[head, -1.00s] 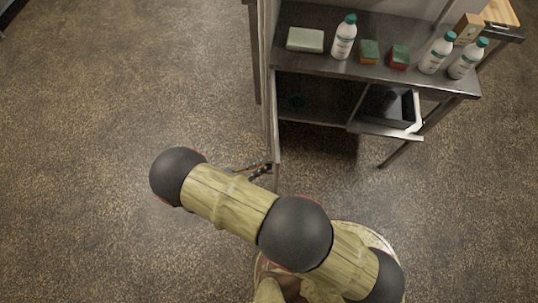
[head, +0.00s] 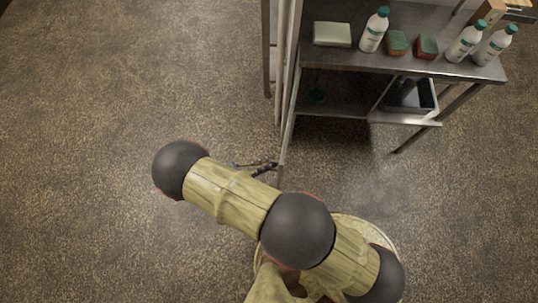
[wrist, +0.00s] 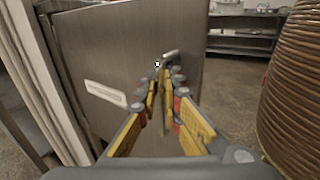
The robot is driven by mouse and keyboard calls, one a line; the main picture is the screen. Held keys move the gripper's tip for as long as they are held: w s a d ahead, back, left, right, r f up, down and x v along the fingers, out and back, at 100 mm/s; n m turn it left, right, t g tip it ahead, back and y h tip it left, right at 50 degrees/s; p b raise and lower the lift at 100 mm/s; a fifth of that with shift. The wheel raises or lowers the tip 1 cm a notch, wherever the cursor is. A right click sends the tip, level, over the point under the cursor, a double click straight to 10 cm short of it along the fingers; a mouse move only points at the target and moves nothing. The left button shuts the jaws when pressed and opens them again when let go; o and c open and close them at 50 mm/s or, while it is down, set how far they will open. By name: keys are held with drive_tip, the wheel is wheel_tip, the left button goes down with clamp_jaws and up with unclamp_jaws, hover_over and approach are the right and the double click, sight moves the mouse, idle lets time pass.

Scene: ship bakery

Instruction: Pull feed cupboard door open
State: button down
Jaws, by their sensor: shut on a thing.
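The feed cupboard door (wrist: 115,50) is a grey metal panel with a white label in the wrist view. In the head view the door (head: 291,112) shows nearly edge-on, standing out from the left end of the steel unit, with the space behind it visible. My gripper (wrist: 163,82) is shut on the door's handle (wrist: 171,55) near the panel's free edge. The fingers cover much of the handle. In the head view my gripper (head: 262,166) is at the door's near end, partly hidden by my arm.
The steel counter (head: 350,62) holds several white bottles, sponges and a pale block (head: 332,34). An open drawer or tray (head: 425,112) juts out below it at right. The floor to the left is clear.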

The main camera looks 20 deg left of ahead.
drive_tip(key=shift+r, duration=0.15)
drive_tip(key=c, duration=2)
unclamp_jaws()
